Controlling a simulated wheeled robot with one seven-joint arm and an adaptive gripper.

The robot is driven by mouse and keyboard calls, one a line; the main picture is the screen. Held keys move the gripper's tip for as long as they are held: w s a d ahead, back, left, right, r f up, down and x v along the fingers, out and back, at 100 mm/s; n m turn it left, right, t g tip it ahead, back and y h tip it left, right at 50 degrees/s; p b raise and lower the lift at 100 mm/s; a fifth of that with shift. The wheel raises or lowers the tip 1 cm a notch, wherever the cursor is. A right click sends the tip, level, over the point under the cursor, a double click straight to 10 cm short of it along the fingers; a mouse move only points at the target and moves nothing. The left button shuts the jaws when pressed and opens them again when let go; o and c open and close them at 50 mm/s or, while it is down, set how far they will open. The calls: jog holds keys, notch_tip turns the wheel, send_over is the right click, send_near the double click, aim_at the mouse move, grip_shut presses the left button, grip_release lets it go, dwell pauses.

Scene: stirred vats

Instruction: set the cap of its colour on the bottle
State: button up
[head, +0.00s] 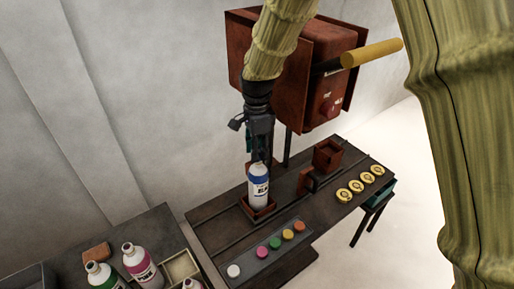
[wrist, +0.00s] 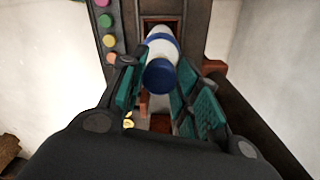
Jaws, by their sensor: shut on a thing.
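A white bottle (head: 258,193) with a blue band and dark lettering stands in a small red-brown holder (head: 256,214) on the dark bench. It also shows in the wrist view (wrist: 163,48), seen from its top end. A blue cap (wrist: 158,77) sits between my fingers in line with the bottle's top. In the head view my fingers cover it. My gripper (head: 259,157) points down over the bottle and is shut on the blue cap. I cannot tell whether the cap touches the neck. A strip (head: 255,262) beside the bottle holds white, magenta, green, yellow and orange caps.
A red machine box (head: 310,65) with a yellow-handled lever (head: 370,53) stands behind my gripper. Small red-brown blocks (head: 327,156) and several yellow discs (head: 356,186) lie to the right. More bottles (head: 142,263) and an open tray (head: 181,268) stand on the left table.

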jog(key=shift+f, duration=0.7)
jog(key=o, duration=0.7)
jog(key=shift+o, duration=0.2)
notch_tip(320, 180, up, 12)
dwell(0.5)
jog(key=shift+w, duration=0.1)
